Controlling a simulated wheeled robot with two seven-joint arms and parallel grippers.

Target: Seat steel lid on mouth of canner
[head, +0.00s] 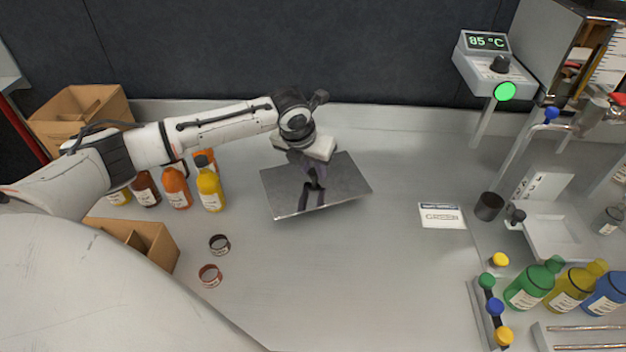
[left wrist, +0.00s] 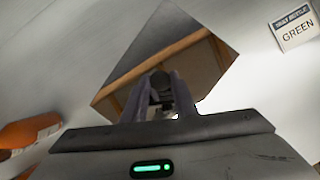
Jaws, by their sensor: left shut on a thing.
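The steel lid (head: 346,181) is a flat, shiny rectangular plate near the middle of the head view. My left gripper (head: 314,178) is above it, shut on the lid's dark knob. The lid looks tilted and appears to be held above the counter. In the left wrist view the fingers (left wrist: 163,97) close on the black knob (left wrist: 160,80), and the lid (left wrist: 150,38) spreads behind them with brown reflections. A steel box-shaped tank (head: 548,40) stands at the top right, cut by the frame edge. I cannot tell whether it is the canner; its mouth is not clear.
Syrup bottles (head: 210,190) and cardboard boxes (head: 150,240) stand at left. Two small rings (head: 210,275) lie on the counter. A label card (head: 441,215), a black cup (head: 489,206), a display unit (head: 493,70) and coloured bottles (head: 535,285) are at right. The front middle counter is clear.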

